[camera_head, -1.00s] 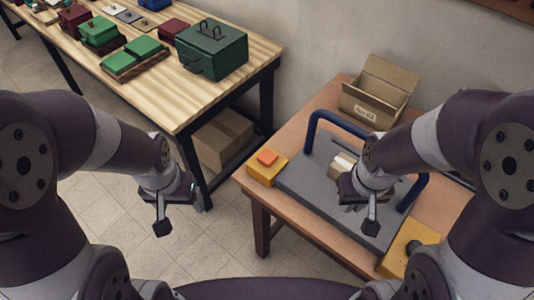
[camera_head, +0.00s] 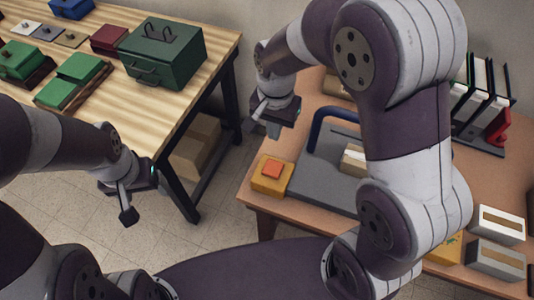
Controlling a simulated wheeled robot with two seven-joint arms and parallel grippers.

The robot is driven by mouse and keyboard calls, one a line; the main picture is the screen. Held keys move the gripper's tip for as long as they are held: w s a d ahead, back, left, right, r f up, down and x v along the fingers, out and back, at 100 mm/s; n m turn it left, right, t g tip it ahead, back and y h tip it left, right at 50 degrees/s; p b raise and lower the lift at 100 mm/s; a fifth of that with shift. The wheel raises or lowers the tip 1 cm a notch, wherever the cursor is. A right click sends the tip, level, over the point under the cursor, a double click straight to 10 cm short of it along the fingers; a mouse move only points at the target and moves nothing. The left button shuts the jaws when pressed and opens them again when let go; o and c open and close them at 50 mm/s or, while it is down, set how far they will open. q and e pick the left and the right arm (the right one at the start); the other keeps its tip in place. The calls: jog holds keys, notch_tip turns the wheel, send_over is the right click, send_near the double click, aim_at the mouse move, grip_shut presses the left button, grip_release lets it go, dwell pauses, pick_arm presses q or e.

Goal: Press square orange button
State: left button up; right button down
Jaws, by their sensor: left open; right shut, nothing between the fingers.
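My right gripper (camera_head: 268,122) is shut and empty. In the picture it is just above the button, apart from it, with its fingers pointing down. My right arm crosses the table and hides much of the board. My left gripper (camera_head: 144,206) is open and empty over the floor, left of the brown table.
A blue handle (camera_head: 318,128) stands on the grey board (camera_head: 312,187), right of the button. A second yellow box (camera_head: 448,249) is partly hidden by my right arm. A wooden table (camera_head: 215,65) with a green case (camera_head: 165,52) stands left. Books (camera_head: 483,95) and pale boxes (camera_head: 497,225) are right.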

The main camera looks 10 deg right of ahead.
aim_at(273, 167)
notch_tip(273, 167, down, 14)
jog(key=shift+f+p, duration=0.1)
jog(key=shift+p, duration=0.45)
dwell(0.3)
